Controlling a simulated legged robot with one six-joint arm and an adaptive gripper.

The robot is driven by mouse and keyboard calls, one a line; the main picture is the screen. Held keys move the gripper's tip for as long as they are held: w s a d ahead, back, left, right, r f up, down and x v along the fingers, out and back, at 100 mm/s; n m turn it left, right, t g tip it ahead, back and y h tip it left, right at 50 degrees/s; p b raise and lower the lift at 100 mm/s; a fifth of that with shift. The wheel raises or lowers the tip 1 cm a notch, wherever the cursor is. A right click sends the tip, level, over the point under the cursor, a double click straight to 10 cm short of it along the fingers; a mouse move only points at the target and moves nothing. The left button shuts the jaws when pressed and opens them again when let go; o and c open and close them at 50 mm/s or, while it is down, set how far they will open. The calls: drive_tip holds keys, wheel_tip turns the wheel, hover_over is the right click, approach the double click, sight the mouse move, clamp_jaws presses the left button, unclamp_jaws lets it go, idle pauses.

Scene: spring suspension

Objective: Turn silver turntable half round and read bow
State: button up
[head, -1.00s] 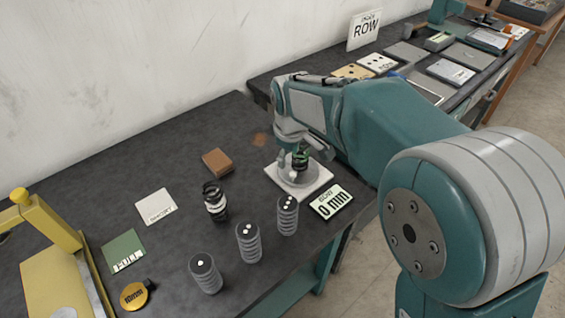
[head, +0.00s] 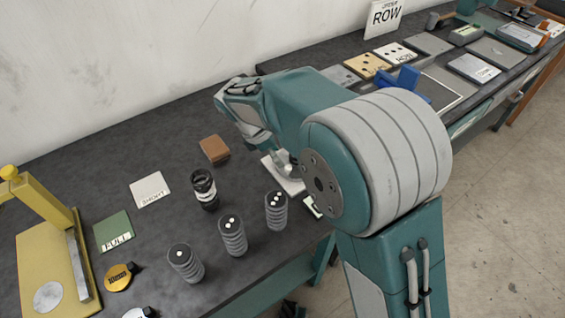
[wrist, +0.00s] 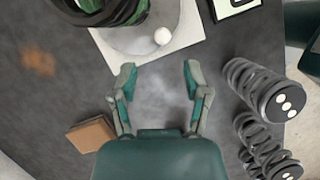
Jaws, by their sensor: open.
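The silver turntable (wrist: 138,42) is a grey disc on a white square plate (wrist: 190,40) at the top of the wrist view. A small white ball knob (wrist: 162,36) sits near its edge. A dark coil spring with green inside (wrist: 100,12) stands on the disc, cut off by the frame. My gripper (wrist: 160,76) is open and empty, its fingertips just short of the disc and knob. In the head view my arm hides most of the turntable; part of its white plate (head: 291,187) shows. The bow display (head: 311,207) is mostly hidden there, its reading not legible.
Several loose springs stand nearby, including a black one (head: 204,189) and a grey one with dots (head: 276,211). A brown block (head: 214,150), a SHORT card (head: 150,190) and a FULL card (head: 114,231) lie left. A yellow press (head: 48,240) stands at far left.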

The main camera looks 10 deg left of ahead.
sight(287, 166)
drive_tip(key=x, duration=0.2)
drive_tip(key=d+x, duration=0.1)
drive_tip(key=x, duration=0.1)
drive_tip(key=shift+w+f, duration=0.1)
drive_tip(key=shift+f, duration=0.05)
drive_tip(key=shift+a+f, duration=0.1)
drive_tip(key=shift+f, duration=0.1)
drive_tip(key=shift+a, duration=0.15)
drive_tip(key=shift+c, duration=0.7)
clamp_jaws()
